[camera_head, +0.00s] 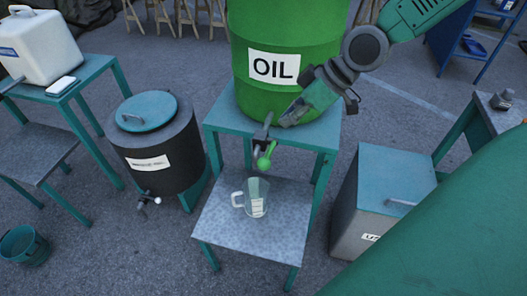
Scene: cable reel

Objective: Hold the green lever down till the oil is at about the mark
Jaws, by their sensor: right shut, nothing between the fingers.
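A green barrel labelled OIL (285,35) stands on a teal table (222,118). Its tap with a green lever (264,161) sticks out at the front below the label. A clear jug (257,198) with a handle on its left and a pale label stands on the lower shelf (222,232), under the tap. The oil level and the mark are too small to tell. My right gripper (288,119) is shut and empty, close above and right of the tap; whether it touches the lever I cannot tell. My left gripper is not in view.
A dark drum (160,165) with a teal lid and a tap stands left of the table. A grey bin (375,195) stands to the right. A white canister (40,47) sits on a table at the left. A bucket (24,246) is on the floor at the lower left.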

